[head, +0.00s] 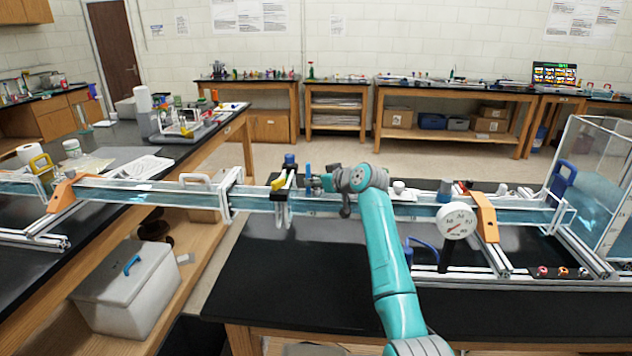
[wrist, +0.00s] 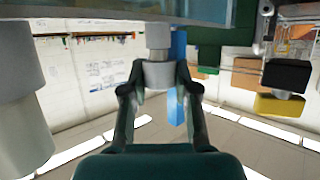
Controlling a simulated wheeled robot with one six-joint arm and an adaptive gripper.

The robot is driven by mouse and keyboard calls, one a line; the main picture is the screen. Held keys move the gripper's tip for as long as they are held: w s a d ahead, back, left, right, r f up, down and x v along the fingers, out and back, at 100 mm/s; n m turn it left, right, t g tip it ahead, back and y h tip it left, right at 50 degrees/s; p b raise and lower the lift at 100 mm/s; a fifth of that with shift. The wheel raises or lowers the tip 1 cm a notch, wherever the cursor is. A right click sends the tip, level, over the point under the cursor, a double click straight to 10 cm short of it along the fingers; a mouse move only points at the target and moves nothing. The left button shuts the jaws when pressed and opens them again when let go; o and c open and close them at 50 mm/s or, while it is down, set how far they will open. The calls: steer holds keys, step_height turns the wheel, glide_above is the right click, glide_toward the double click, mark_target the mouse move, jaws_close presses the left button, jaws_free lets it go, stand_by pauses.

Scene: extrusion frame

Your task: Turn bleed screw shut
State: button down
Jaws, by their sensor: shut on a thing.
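The bleed screw, a small light-grey cylindrical knob on a thin stem (wrist: 158,74), sits between my fingers in the wrist view, joined to the clear channel (wrist: 110,9). My gripper (wrist: 160,92) is shut on this knob, with one finger on each side. In the head view my gripper (head: 324,184) is at the water channel (head: 170,194), left of the dial gauge (head: 456,221). The screw cannot be made out there, with the gripper in front of it. The knob's turn angle cannot be told.
A blue bar (wrist: 178,100) stands close behind the knob. A black block (wrist: 287,75) with a yellow lever (wrist: 279,105) is to the right in the wrist view, and a large white cylinder (wrist: 20,120) is to the left. The black bench top (head: 300,285) before the channel is clear.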

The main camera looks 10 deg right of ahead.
steer(key=m+t+h, duration=0.1)
steer(key=m+h, duration=0.5)
steer(key=h, duration=0.1)
steer(key=shift+a, duration=0.15)
steer(key=shift+m+g+h, duration=0.9)
steer(key=shift+m+h, duration=1.6)
steer(key=shift+h, duration=0.4)
steer(key=c, duration=0.9)
jaws_free()
steer(key=shift+o, duration=0.2)
steer(key=shift+s, duration=0.1)
steer(key=v, duration=1.1)
steer(key=shift+s+a+r, duration=0.2)
steer(key=shift+s, duration=0.1)
